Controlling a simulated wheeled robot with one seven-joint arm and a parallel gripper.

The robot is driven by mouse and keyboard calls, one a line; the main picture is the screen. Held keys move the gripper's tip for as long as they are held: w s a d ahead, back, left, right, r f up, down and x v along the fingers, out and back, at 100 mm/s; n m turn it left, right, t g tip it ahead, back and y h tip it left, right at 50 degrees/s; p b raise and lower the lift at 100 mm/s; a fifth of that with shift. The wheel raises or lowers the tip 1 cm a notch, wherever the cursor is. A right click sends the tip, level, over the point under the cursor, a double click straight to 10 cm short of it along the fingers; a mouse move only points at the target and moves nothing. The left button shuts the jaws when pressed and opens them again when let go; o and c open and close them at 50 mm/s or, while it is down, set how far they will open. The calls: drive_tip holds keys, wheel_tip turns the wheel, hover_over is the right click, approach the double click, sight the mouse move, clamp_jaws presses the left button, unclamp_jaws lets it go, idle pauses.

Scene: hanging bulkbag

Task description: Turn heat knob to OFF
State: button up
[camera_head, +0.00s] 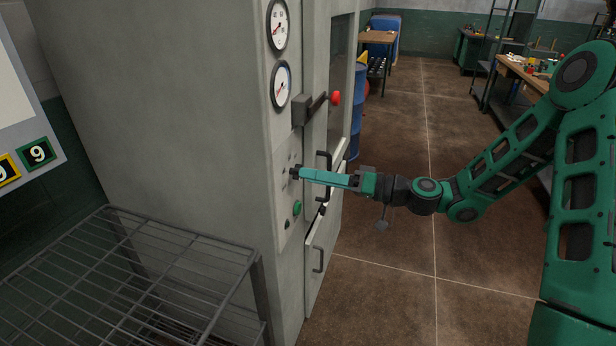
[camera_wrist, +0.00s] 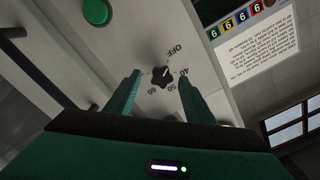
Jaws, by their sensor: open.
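The heat knob (camera_wrist: 162,77) is a small dark lobed knob on the pale panel of the grey cabinet, ringed by the printed marks OFF, 40, 50 and 60. A white pointer mark on it leans to the upper right, seemingly between OFF and 40; its exact setting is hard to tell. My gripper (camera_wrist: 159,80) is open, with one teal finger on each side of the knob in the wrist view. In the head view my gripper (camera_head: 302,173) reaches the panel at the dark knob (camera_head: 294,172). I cannot tell whether the fingers touch it.
A green button (camera_head: 297,208) sits below the knob, and a door handle (camera_head: 324,176) stands close beside my fingers. Above are a red-ended latch (camera_head: 335,97) and two gauges (camera_head: 281,85). A wire rack (camera_head: 150,265) stands at the lower left. Open floor lies right of the cabinet.

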drive_tip(key=v, duration=0.8)
drive_tip(key=shift+d, duration=0.35)
drive_tip(key=s+d+f+m+g+h, duration=0.1)
drive_tip(key=s+d+f+g+h, duration=0.4)
drive_tip(key=s+d+f+h, duration=0.55)
drive_tip(key=s+d+r+m+h, duration=0.3)
drive_tip(key=s+d+r+m, duration=0.1)
drive_tip(key=s+d, duration=0.5)
drive_tip(key=s+d+r+m+g+h, duration=0.1)
drive_tip(key=s+d+r+m+h, duration=0.2)
drive_tip(key=s, duration=1)
drive_tip(key=d+r+m, duration=0.2)
drive_tip(key=d+m, duration=0.2)
drive_tip(key=d, duration=0.2)
drive_tip(key=shift+r, duration=0.2)
